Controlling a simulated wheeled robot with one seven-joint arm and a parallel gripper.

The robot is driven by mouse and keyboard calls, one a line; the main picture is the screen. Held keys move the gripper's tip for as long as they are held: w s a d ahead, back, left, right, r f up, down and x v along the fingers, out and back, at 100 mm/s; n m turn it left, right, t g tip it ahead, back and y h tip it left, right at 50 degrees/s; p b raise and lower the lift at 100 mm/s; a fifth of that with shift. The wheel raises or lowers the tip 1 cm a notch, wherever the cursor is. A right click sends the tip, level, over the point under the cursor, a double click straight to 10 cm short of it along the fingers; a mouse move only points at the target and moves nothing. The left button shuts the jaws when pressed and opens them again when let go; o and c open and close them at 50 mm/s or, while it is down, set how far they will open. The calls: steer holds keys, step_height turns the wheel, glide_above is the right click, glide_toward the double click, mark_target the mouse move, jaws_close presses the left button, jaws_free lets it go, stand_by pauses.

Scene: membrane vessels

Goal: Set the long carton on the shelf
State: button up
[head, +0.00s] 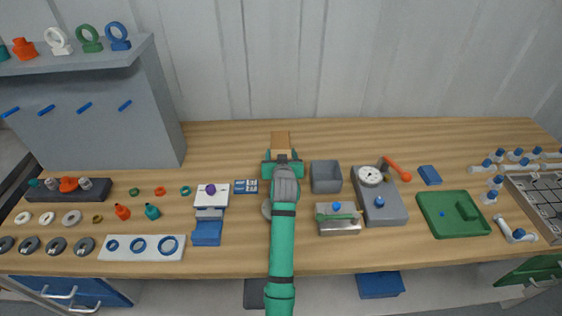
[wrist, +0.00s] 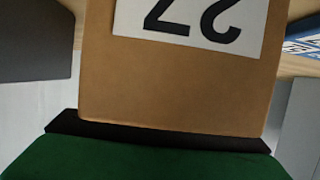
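The long carton (head: 280,139) is brown cardboard and shows just beyond my gripper (head: 282,160) in the head view, at the middle of the bench toward the back. In the wrist view the carton (wrist: 180,85) fills the centre, with a white label (wrist: 190,25) that carries a number. Its near edge meets the black pad of my green gripper (wrist: 160,135), which is shut on it. The far end of the carton is cut off in the wrist view. The grey shelf (head: 75,63) stands at the back left, above the bench.
Several coloured fittings and rings stand along the shelf top, and blue pegs stick out below it. A grey open bin (head: 326,176), a gauge block (head: 378,195) and a green tray (head: 453,214) lie right of my arm. The back strip of the bench (head: 220,140) is clear.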

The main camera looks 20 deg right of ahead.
steer(key=c, duration=0.9)
steer(key=shift+r, duration=0.1)
steer(key=shift+r, duration=0.5)
step_height(320, 180, up, 2)
steer(key=shift+r, duration=0.1)
steer(key=s+r, duration=0.1)
steer(key=r, duration=0.1)
steer(key=s+r, duration=0.2)
steer(key=s+d+r, duration=0.1)
steer(key=s, duration=0.1)
steer(key=shift+r, duration=0.4)
steer(key=s+d+r, duration=0.1)
steer(key=s+r, duration=0.2)
steer(key=s, duration=0.5)
steer(key=shift+s+d+r, duration=0.25)
steer(key=shift+s+r, duration=0.1)
steer(key=shift+r, duration=0.05)
